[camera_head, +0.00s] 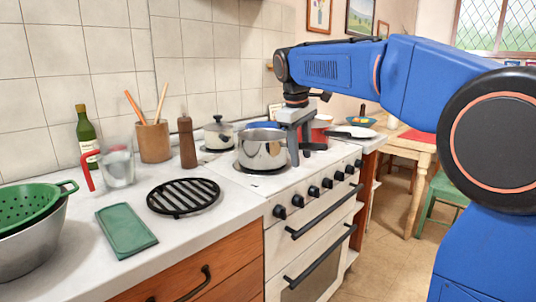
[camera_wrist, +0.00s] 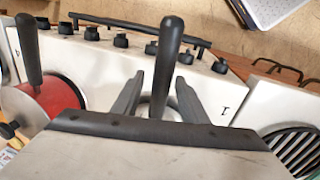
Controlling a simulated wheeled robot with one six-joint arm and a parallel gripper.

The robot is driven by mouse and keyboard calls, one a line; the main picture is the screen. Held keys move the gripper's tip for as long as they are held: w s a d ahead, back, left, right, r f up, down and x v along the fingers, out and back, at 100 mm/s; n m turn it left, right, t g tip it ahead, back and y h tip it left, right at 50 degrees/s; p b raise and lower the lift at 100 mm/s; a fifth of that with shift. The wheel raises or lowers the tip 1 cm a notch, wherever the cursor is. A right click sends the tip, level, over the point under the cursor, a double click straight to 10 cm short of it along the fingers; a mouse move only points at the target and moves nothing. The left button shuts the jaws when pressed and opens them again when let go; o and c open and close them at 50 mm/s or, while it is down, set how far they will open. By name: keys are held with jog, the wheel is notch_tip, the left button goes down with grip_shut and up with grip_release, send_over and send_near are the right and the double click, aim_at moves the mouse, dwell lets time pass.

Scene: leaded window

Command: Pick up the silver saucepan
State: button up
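The silver saucepan (camera_head: 262,152) stands upright on the near part of the white stove top. Its black handle (camera_wrist: 167,62) points toward the stove's knob side in the wrist view. My gripper (camera_head: 300,150) is just right of the pan in the head view, pointing down. In the wrist view its two grey fingers (camera_wrist: 158,85) stand apart, one on each side of the handle, with a gap visible on both sides. The gripper is open and holds nothing. The pan's body is mostly hidden behind my gripper in the wrist view.
A red pot (camera_head: 318,128) is behind my gripper; it shows at left in the wrist view (camera_wrist: 50,100). A lidded pot (camera_head: 218,135) stands behind the saucepan. A pepper mill (camera_head: 187,142) and a black trivet (camera_head: 183,196) are left, on the counter.

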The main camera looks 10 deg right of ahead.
jog(key=shift+w+d+f, duration=0.1)
jog(key=shift+d+f, duration=0.05)
jog(key=shift+f, duration=0.75)
grip_shut()
dwell(0.8)
